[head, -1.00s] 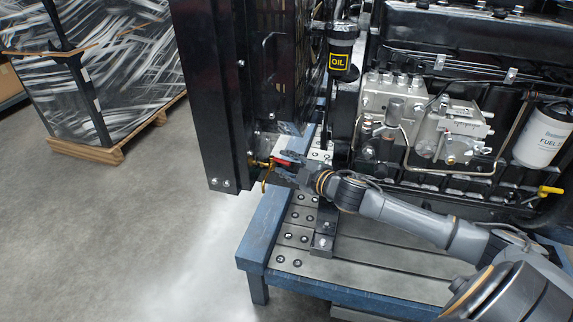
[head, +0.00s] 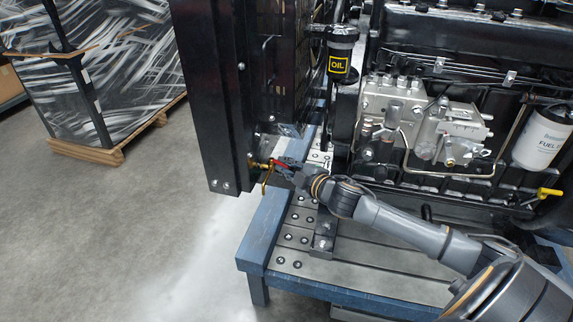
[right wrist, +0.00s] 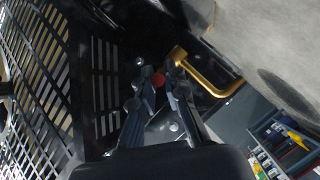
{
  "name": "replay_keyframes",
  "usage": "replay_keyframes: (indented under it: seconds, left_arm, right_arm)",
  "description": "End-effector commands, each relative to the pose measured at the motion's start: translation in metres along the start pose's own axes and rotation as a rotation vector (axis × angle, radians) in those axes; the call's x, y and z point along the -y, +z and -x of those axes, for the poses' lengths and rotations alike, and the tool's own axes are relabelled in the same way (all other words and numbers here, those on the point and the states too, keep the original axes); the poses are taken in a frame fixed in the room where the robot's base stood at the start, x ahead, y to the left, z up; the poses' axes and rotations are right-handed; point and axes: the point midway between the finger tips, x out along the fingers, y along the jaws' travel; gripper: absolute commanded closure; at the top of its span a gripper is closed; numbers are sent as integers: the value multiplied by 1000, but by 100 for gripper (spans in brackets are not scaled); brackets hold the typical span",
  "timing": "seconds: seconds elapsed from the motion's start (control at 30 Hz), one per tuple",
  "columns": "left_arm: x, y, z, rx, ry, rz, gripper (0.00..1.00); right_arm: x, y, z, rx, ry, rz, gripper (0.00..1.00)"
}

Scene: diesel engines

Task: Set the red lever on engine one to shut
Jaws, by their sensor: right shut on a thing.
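The red lever (head: 281,168) sits on a brass valve (head: 262,164) low on the black radiator frame of the engine, left of the engine block. My right gripper (head: 284,164) is at the lever, with its fingers shut on it. In the right wrist view a small red part of the lever (right wrist: 158,80) shows between the fingers of my right gripper (right wrist: 160,88); the rest is hidden. A brass pipe (right wrist: 205,70) bends beside the fingers there. It hangs below the valve in the head view. My left gripper is in neither view.
The engine block (head: 440,110) with its white fuel filter (head: 543,134) and a yellow-handled valve (head: 550,192) fills the right. A blue steel stand (head: 262,232) carries the engine. A wrapped pallet load (head: 110,70) stands at the upper left. The floor (head: 110,230) at left is clear.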

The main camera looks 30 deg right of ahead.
Motion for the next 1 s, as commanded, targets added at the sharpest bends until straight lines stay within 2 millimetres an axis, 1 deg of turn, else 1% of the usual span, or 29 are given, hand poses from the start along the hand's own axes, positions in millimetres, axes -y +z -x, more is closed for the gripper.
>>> replay_keyframes:
  seconds: [0.03,0.3,0.4,0.47,0.57,0.67,1.0]
  left_arm:
    - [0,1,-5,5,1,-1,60]
    - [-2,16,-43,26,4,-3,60]
    - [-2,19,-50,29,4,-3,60]
    - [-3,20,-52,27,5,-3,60]
    - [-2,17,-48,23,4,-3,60]
    - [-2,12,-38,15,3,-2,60]
    - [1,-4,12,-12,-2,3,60]
  right_arm:
    - [2,-4,1,19,11,-13,100]
    - [8,-14,2,194,118,-64,100]
    - [12,-17,1,274,165,-85,100]
    - [13,-19,0,320,195,-95,100]
    - [16,-22,-1,397,241,-112,100]
    - [19,-26,-2,467,284,-129,100]
    - [22,-34,-7,646,396,-169,100]
